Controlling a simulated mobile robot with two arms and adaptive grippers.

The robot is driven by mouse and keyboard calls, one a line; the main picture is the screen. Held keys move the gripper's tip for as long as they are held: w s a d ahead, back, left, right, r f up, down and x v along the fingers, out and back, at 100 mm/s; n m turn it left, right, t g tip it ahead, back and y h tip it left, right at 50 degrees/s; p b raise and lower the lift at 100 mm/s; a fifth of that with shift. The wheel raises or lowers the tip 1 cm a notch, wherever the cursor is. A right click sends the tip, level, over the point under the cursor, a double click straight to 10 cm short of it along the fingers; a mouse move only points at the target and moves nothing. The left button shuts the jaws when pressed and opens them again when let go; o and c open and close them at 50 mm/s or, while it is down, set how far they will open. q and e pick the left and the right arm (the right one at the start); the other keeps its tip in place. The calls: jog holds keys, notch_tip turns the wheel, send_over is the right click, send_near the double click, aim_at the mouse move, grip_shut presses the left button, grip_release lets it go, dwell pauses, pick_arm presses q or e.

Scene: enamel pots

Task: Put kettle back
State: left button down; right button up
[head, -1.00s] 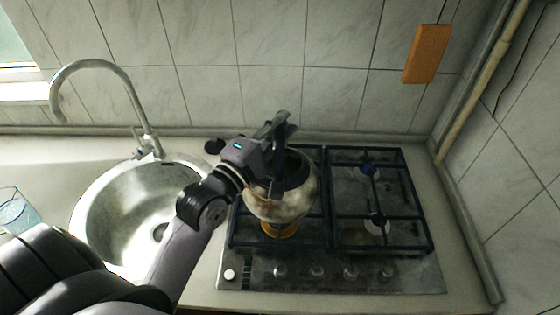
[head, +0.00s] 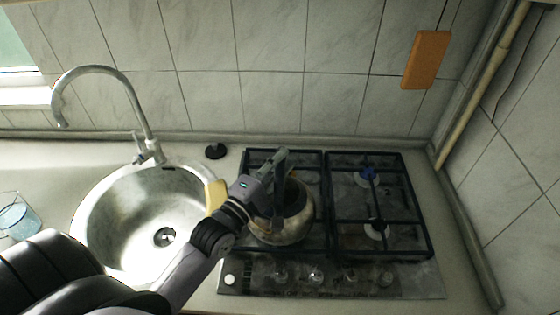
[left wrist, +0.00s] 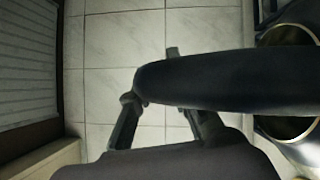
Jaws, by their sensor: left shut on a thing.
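The kettle (head: 300,219) is a rounded, worn enamel pot with a dark handle and a dark top. It appears upright over the left burners of the gas stove (head: 330,273). Whether its base touches the grate is hidden. My left gripper (head: 279,168) is shut on the kettle's handle. In the left wrist view the dark handle (left wrist: 225,80) crosses between the fingers (left wrist: 150,118), and part of the kettle's shiny body (left wrist: 292,38) shows at the right edge. My right gripper is not in view.
A round steel sink (head: 95,215) with a tall faucet (head: 125,90) lies left of the stove. A small black round item (head: 215,151) and a yellow item (head: 214,192) sit between them. A glass (head: 17,217) stands far left. The right burners (head: 377,200) are clear.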

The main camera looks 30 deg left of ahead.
pick_arm(q)
jog(key=shift+r, duration=0.1)
jog(key=shift+f, duration=0.4)
jog(key=c, duration=1.5)
grip_release()
jog(key=shift+f, duration=0.1)
